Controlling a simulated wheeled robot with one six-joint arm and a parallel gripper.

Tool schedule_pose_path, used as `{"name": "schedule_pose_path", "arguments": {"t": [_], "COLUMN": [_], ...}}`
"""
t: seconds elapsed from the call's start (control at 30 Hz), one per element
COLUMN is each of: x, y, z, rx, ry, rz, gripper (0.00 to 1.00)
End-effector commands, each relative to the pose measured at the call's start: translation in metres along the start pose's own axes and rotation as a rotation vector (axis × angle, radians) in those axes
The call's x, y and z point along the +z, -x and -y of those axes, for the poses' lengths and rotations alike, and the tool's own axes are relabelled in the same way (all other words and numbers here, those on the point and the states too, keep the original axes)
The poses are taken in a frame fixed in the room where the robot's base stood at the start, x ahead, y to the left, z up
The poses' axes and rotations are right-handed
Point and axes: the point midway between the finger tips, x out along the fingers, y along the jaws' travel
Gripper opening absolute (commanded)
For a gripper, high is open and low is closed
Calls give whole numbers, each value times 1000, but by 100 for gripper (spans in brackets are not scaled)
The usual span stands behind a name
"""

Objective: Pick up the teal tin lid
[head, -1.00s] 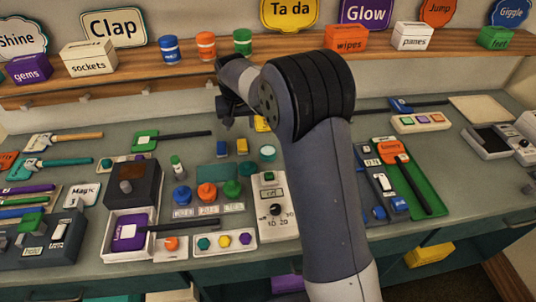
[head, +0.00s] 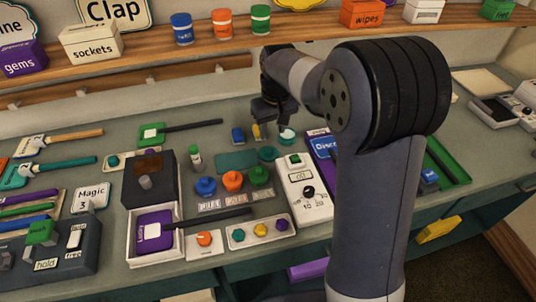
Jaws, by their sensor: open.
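A flat round teal lid (head: 267,154) lies on the grey-green counter, right of a dark teal mat. Just behind it and to the right is a small round tin (head: 287,136) with a teal rim and a pale middle. My gripper (head: 270,122) is open and points down over the counter, behind the lid. Its fingertips show close to a yellow block (head: 257,131) and the tin; I cannot tell their exact height. Nothing is seen between the fingers. The lid is in full view.
A blue block (head: 238,135) stands beside the yellow one. Blue, orange and green knobs (head: 232,180) lie in front of the mat. A white meter (head: 303,188) stands close in front of the lid. My arm hides much of the right side.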

Motion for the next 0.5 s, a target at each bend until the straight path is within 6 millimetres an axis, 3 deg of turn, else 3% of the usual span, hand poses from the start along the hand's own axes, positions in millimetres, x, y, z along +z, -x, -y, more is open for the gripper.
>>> {"name": "schedule_pose_path", "arguments": {"t": [0.13,0.5], "x": [0,-6], "y": [-25,-58], "z": [0,1], "rx": [-1,0], "ry": [-1,-3], "rz": [5,4], "gripper": [41,41]}}
